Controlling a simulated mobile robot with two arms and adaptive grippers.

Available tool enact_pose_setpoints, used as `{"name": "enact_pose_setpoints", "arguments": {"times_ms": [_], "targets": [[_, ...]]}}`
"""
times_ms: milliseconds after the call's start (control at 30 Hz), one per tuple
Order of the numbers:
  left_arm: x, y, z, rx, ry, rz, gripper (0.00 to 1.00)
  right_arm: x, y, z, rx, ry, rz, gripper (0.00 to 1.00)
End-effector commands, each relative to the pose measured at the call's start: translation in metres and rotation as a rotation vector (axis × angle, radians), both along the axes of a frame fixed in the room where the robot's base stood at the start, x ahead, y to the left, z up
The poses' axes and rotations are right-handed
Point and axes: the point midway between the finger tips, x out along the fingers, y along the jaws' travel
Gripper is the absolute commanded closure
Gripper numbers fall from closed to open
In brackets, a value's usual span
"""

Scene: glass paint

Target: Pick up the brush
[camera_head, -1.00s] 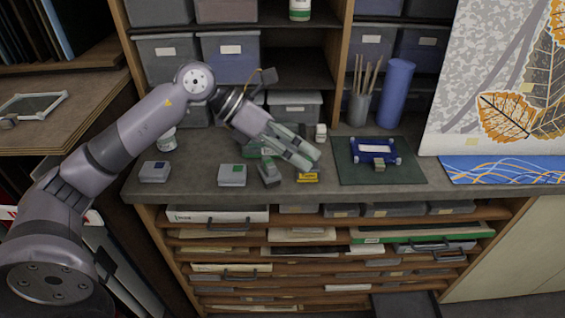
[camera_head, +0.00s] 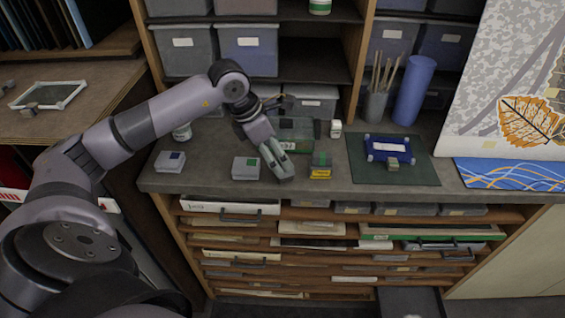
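Several thin brush-like sticks (camera_head: 382,75) stand upright in a grey cup (camera_head: 375,106) at the back of the counter. I cannot make out a single separate brush. My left gripper (camera_head: 279,168) points down and to the right over the counter, well left of and in front of the cup. Its fingers lie close together from this angle, so I cannot tell whether they are open or hold anything. They hide the counter spot beneath them. My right gripper is not in view.
A dark green mat (camera_head: 422,172) holds a blue frame (camera_head: 390,147). A blue cylinder (camera_head: 413,90) stands beside the cup. Shelves with bins rise behind.

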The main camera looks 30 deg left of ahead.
Motion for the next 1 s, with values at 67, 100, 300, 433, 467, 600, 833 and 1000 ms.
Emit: {"name": "enact_pose_setpoints", "arguments": {"times_ms": [67, 100, 300, 433, 467, 600, 833, 1000], "targets": [[0.001, -0.002, -0.005, -0.001, 0.002, -0.001, 0.22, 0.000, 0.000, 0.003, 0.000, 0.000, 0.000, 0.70], [0.002, -0.002, -0.007, -0.001, 0.001, 0.000, 0.22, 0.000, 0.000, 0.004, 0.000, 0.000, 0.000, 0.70], [0.010, -0.004, -0.023, -0.004, 0.006, 0.000, 0.22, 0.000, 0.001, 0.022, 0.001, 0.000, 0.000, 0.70], [0.017, -0.006, -0.043, -0.003, 0.002, 0.001, 0.22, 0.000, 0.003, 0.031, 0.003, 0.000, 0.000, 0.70], [0.018, -0.007, -0.046, -0.002, 0.003, 0.001, 0.22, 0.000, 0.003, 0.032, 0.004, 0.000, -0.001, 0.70], [0.021, -0.008, -0.056, 0.000, 0.000, -0.001, 0.22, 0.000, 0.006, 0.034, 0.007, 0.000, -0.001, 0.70], [0.021, -0.008, -0.057, 0.001, -0.001, -0.001, 0.24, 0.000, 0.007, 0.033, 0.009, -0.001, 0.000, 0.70], [0.021, -0.008, -0.056, 0.001, -0.001, -0.001, 0.35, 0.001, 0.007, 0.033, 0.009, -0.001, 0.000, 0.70]]}}
